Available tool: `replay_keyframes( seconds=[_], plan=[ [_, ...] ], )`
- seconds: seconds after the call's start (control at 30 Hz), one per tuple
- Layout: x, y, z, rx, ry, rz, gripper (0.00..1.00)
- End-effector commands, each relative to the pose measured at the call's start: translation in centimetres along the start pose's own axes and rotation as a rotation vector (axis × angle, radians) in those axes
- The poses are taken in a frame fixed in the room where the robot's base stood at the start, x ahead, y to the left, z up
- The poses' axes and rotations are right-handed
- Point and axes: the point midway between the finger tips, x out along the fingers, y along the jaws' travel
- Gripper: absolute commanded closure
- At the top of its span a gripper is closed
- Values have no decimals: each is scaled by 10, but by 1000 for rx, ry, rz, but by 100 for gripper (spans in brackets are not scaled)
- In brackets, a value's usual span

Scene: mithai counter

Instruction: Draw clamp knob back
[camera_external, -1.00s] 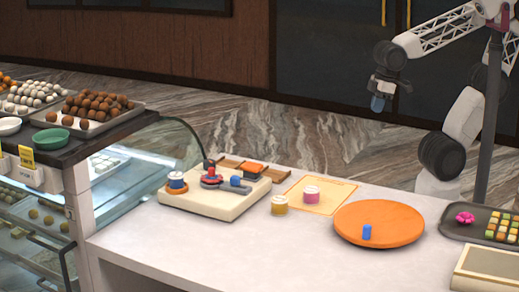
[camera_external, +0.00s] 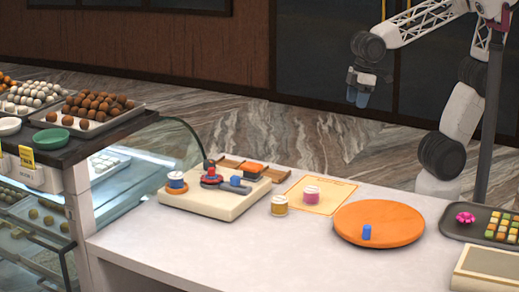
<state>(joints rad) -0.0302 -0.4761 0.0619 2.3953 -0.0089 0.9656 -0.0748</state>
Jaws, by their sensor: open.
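A toggle-clamp-like fixture stands on a cream base board (camera_external: 225,204) on the counter. I cannot tell for certain which is the clamp knob. A white and blue jar (camera_external: 176,180) sits on an orange disc at the board's left end. My gripper (camera_external: 358,100) is open and empty, high above and behind the counter, pointing down, well to the right of the board and touching nothing.
A yellow jar (camera_external: 279,205) stands right of the board; a pink jar (camera_external: 311,194) stands on a yellow mat (camera_external: 328,203). An orange round board (camera_external: 380,215) carries a blue cylinder (camera_external: 367,232). A grey tray (camera_external: 456,231) is at right. The glass case (camera_external: 165,150) borders the left. The front counter is clear.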

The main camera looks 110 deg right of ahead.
Motion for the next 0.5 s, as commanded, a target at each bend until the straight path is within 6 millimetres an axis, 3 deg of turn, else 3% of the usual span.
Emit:
replay_keyframes(
  seconds=[0.5],
  plan=[
    [-1, -16, -123, -168, -48, -17, 47]
  ],
)
